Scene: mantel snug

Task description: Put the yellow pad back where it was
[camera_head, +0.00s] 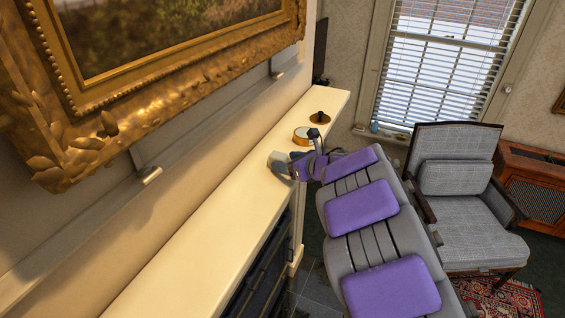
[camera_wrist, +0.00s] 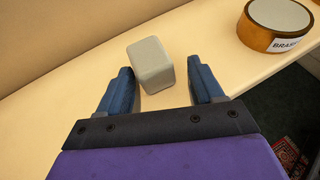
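No yellow pad shows in either view. In the wrist view, a plain grey block (camera_wrist: 150,64) with rounded edges stands on the cream mantel shelf (camera_wrist: 62,92). My gripper (camera_wrist: 159,66) is open, with one dark blue finger on each side of the block. In the head view, my purple and grey arm stretches to the shelf, and the gripper's end is small and hard to make out there.
A round amber tin (camera_wrist: 275,25) with a pale top and a label starting "BRAS" stands right of the block; it also shows in the head view (camera_head: 302,137). A brown disc with a knob (camera_head: 320,118) sits behind it. A gilt picture frame (camera_head: 170,75) hangs above. An armchair (camera_head: 465,220) stands right.

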